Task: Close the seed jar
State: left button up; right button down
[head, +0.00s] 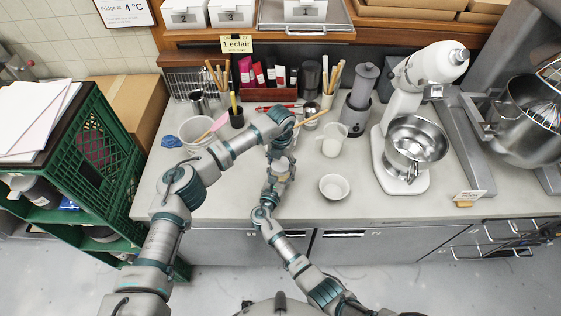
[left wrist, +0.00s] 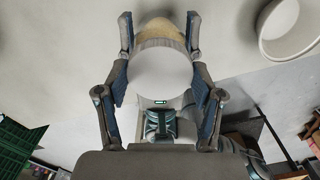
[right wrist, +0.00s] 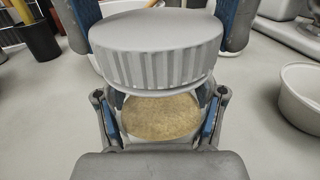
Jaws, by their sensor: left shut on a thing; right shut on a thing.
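The seed jar (right wrist: 160,117), clear with tan seeds inside, is held between the fingers of my right gripper (right wrist: 160,108) in the right wrist view. The grey ribbed lid (right wrist: 158,55) is over the jar's mouth, between the fingers of my left gripper, whose blue pads show on both sides. I cannot tell whether the lid is fully seated. In the left wrist view the lid's flat top (left wrist: 162,75) covers most of the jar, between the fingers of my left gripper (left wrist: 160,45). In the head view both grippers meet above the counter, and the arms mostly hide jar and lid.
A white bowl (head: 334,187) and a jug (head: 333,140) stand right of my grippers. A stand mixer (head: 405,150) is farther right. The front counter is fairly clear.

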pick_arm(q)
jog(key=o, duration=1.4)
jog(key=shift+c, duration=0.2)
notch_tip(320, 180, up, 12)
jog(key=shift+w+f, duration=0.1)
pick_arm(e)
jog(key=shift+c, duration=0.2)
grip_release()
